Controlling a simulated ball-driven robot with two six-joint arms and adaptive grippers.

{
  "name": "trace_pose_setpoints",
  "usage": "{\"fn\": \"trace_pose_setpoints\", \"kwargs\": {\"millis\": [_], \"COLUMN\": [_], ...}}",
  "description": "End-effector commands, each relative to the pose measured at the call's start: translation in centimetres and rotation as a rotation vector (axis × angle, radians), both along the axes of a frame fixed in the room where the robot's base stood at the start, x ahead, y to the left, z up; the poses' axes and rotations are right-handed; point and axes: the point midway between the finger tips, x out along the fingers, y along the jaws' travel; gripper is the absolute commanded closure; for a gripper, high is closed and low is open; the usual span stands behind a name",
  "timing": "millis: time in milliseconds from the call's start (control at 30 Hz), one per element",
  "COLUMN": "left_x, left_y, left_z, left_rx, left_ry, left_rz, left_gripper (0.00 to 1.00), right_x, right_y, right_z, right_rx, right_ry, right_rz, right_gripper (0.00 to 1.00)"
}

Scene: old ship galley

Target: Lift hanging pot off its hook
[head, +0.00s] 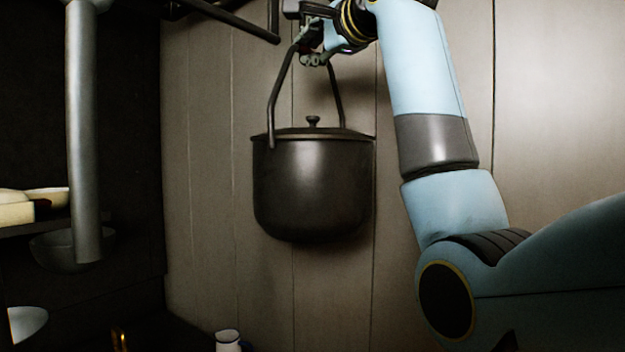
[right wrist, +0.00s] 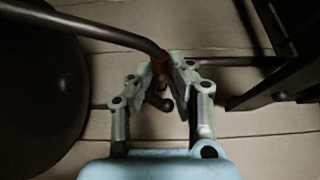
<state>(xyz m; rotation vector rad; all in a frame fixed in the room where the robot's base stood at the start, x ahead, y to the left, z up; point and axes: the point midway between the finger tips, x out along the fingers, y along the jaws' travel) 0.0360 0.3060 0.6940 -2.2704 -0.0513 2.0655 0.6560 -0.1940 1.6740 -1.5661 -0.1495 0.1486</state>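The dark pot (head: 312,190) hangs upright in the head view, with its knobbed lid on and its bail handle (head: 275,95) raised. My right gripper (head: 312,55) is at the top of the handle. In the right wrist view my right gripper's fingertips (right wrist: 172,66) come together on the handle, by a reddish patch. A small dark curved piece, possibly the hook (right wrist: 157,98), shows between the fingers. Whether the handle still rests on it is unclear. My left gripper is out of view.
Dark bars (head: 230,20) jut out above the pot. A plank wall (head: 205,180) stands close behind it. At the left are a grey vertical cylinder (head: 85,130), a bowl (head: 65,250) and a shelf. A white jug (head: 228,341) stands below. The space directly under the pot looks free.

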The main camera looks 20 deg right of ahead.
Motion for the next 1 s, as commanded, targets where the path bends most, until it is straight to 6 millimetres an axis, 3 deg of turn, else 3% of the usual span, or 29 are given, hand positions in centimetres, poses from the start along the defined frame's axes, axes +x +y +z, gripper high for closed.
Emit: {"fn": "trace_pose_setpoints", "kwargs": {"millis": [667,1000], "left_x": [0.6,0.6], "left_y": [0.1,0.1], "left_z": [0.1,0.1], "left_rx": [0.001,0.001], "left_ry": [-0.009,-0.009], "left_rz": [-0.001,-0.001], "left_gripper": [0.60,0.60], "right_x": [-0.1,-0.1], "right_y": [0.0,0.0], "right_z": [0.5,2.5], "right_rx": [0.000,0.001], "right_ry": [-0.010,-0.012], "right_rz": [0.000,0.000], "right_gripper": [1.00,1.00]}}
